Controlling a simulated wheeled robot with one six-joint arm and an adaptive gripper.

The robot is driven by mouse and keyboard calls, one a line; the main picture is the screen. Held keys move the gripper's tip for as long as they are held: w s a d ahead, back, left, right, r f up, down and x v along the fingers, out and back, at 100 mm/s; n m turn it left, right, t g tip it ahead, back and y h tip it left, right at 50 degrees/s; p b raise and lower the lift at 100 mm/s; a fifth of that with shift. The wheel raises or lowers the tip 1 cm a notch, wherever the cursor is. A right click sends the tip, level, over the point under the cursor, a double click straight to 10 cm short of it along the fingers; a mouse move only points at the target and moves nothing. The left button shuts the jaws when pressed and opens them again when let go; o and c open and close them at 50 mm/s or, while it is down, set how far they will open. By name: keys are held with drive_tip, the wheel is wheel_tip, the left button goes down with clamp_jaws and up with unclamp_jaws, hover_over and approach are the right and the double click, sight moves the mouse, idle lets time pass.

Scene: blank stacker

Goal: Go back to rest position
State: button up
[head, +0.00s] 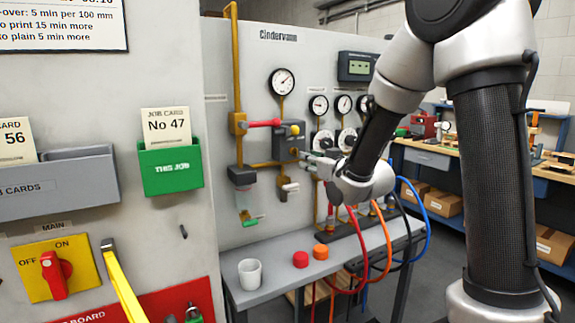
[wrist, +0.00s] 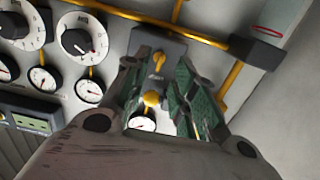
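My gripper (head: 312,163) reaches left from my wrist toward the panel, just below and right of a small grey valve box (head: 287,146). In the wrist view my gripper (wrist: 165,82) shows two green-padded fingers apart, with a gap between them. The grey box (wrist: 160,47) and its yellow knob (wrist: 152,99) show beyond and between the fingers. I see nothing held. Whether a fingertip touches the box cannot be told.
The gauge panel (head: 222,60) stands close in front, with brass pipes and a red-handled valve (head: 264,123). Below, a grey bench (head: 275,293) carries a white cup (head: 250,273), red cap (head: 300,259) and orange cap (head: 320,252). Coloured hoses hang beneath my wrist.

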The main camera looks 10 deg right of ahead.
drive_tip(key=s+d+f+g+h, duration=0.2)
drive_tip(key=s+f+g, duration=0.1)
drive_tip(key=f, duration=0.3)
drive_tip(key=s+d+f+g+h, duration=0.1)
drive_tip(key=s+f+g, duration=0.15)
drive_tip(key=f, duration=0.35)
drive_tip(key=s+d+f+m+g+h, duration=0.1)
drive_tip(key=s+d+g, duration=0.1)
drive_tip(key=s, duration=0.2)
drive_tip(key=s+d+f+g+h, duration=0.1)
drive_tip(key=s+d+g, duration=0.1)
drive_tip(key=s+g, duration=0.15)
drive_tip(key=s+d+r, duration=0.1)
drive_tip(key=s+r, duration=0.3)
drive_tip(key=s, duration=0.4)
drive_tip(key=s+d+r+m, duration=0.1)
drive_tip(key=s+d+r, duration=0.1)
drive_tip(key=s, duration=0.6)
drive_tip(key=s+d+r+m+g, duration=0.1)
drive_tip(key=s+d+r, duration=0.1)
drive_tip(key=s+r, duration=0.3)
drive_tip(key=shift+s+d+r, duration=0.25)
drive_tip(key=shift+s+r, duration=0.05)
drive_tip(key=shift+s, duration=1.35)
